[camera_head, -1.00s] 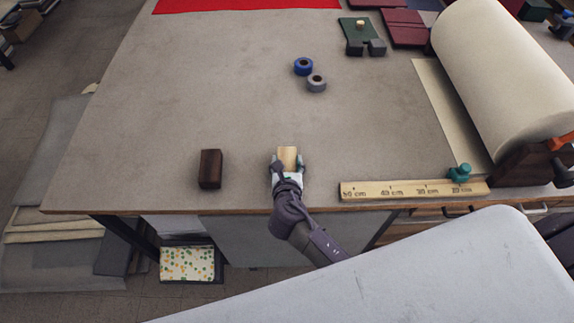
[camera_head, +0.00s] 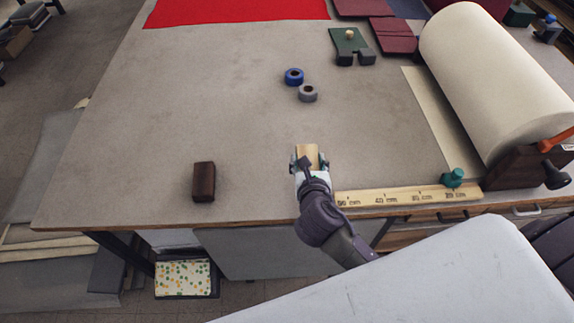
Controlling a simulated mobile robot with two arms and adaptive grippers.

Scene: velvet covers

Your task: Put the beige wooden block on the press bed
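The beige wooden block (camera_head: 308,152) is near the table's front edge, between the fingers of my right gripper (camera_head: 308,162). The gripper is shut on it from both sides. The lower part of the block is hidden by the gripper, and I cannot tell how high it is above the table. A large, smooth, pale grey surface (camera_head: 430,275) with a rounded corner fills the lower right, in front of the table. It may be the press bed, but I cannot tell for certain. My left gripper is not in view.
On the table (camera_head: 150,120), a dark brown block (camera_head: 204,181) stands left of the gripper. A wooden ruler (camera_head: 400,196) with a teal piece (camera_head: 453,177) lies along the front edge. Blue (camera_head: 294,76) and grey (camera_head: 308,93) rolls lie behind.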

